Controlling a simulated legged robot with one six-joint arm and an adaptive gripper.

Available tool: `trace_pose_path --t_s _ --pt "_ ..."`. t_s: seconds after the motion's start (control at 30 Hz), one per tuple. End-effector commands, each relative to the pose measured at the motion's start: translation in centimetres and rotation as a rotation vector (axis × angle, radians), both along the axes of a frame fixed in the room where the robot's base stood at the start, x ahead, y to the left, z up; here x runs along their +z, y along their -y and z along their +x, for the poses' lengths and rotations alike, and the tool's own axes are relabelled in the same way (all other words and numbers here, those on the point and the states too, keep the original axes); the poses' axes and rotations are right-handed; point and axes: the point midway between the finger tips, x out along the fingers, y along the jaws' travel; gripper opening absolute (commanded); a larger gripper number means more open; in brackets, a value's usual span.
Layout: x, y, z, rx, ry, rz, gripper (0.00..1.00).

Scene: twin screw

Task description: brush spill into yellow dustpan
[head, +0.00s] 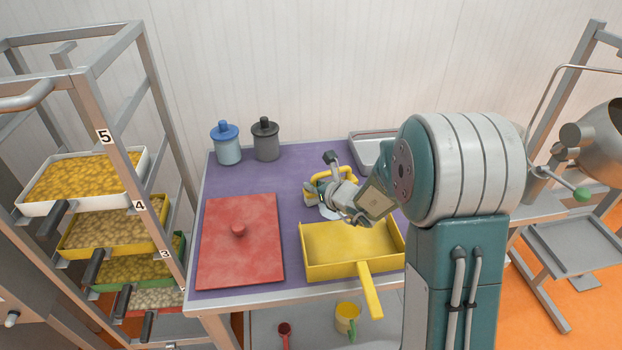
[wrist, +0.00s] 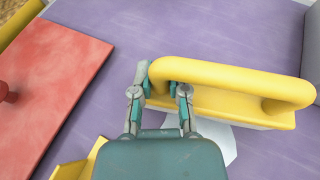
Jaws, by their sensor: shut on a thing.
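A yellow brush (head: 348,174) with a looped handle is on the purple mat behind the dustpan. In the wrist view, the brush (wrist: 235,75) shows its handle and yellow block. My gripper (wrist: 162,85) is shut on the left end of the handle; in the head view my gripper (head: 318,188) partly hides the brush. The yellow dustpan (head: 350,245) lies at the table's front, its handle toward the front edge; only a corner of the dustpan (wrist: 75,168) shows in the wrist view. A pale patch, apparently the spill (wrist: 220,142), lies beside the brush block, partly hidden by my gripper.
A red lid-like board (head: 240,245) with a knob lies left of the dustpan. A blue jar (head: 227,146) and a dark grey jar (head: 265,140) stand at the back left. A metal tray (head: 370,150) sits at the back right. A tray rack (head: 150,100) stands left.

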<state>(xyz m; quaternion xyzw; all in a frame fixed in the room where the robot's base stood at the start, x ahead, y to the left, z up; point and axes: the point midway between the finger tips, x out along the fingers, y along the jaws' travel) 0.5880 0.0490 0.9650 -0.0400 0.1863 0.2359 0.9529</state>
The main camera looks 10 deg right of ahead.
Motion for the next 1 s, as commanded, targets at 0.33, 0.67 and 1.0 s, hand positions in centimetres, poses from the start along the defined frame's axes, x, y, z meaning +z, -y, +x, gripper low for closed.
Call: trace_pose_path --t_s 0.33,0.67,1.0 --pt "0.1 -0.1 -3.0 -0.001 0.001 -0.001 0.0" --pt "0.0 -0.1 -5.8 0.0 0.0 -0.002 0.0" --pt "2.5 -0.1 -5.7 0.001 0.004 -0.003 0.0"
